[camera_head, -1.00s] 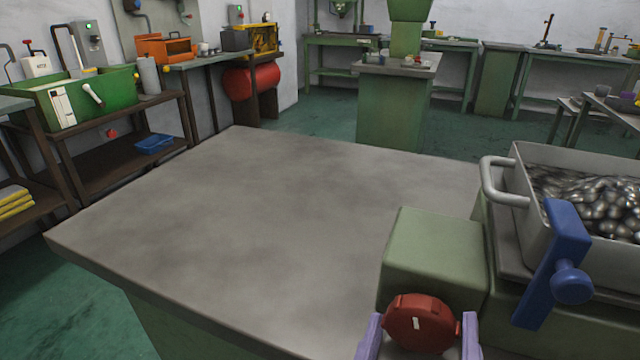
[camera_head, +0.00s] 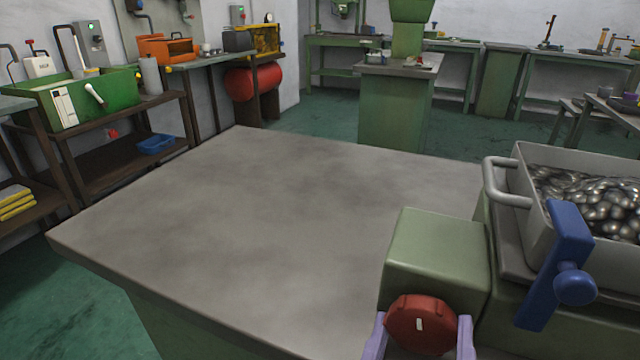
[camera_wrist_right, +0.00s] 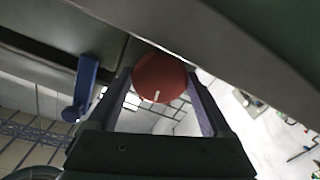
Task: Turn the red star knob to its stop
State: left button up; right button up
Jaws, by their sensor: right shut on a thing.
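The red star knob (camera_head: 420,325) sits on the front face of a green housing (camera_head: 437,255) at the lower right of the head view. A short white mark on its face stands nearly upright. My right gripper (camera_head: 421,340) has its two lilac fingers on either side of the knob and is shut on it. In the right wrist view the knob (camera_wrist_right: 160,78) shows between the fingers of the right gripper (camera_wrist_right: 160,95). My left gripper is not in view.
A blue lever (camera_head: 555,265) with a round handle stands right of the housing. Behind it is a grey tray (camera_head: 530,205) full of shiny metal pieces. The grey bench top (camera_head: 250,230) to the left is bare. Other benches line the walls.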

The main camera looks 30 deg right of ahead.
jog(key=m, duration=0.2)
jog(key=shift+f+m, duration=0.1)
jog(key=shift+m, duration=0.3)
jog(key=shift+m+b, duration=0.55)
jog(key=shift+m, duration=1.15)
jog(key=o, duration=1.2)
jog(key=shift+c, duration=0.2)
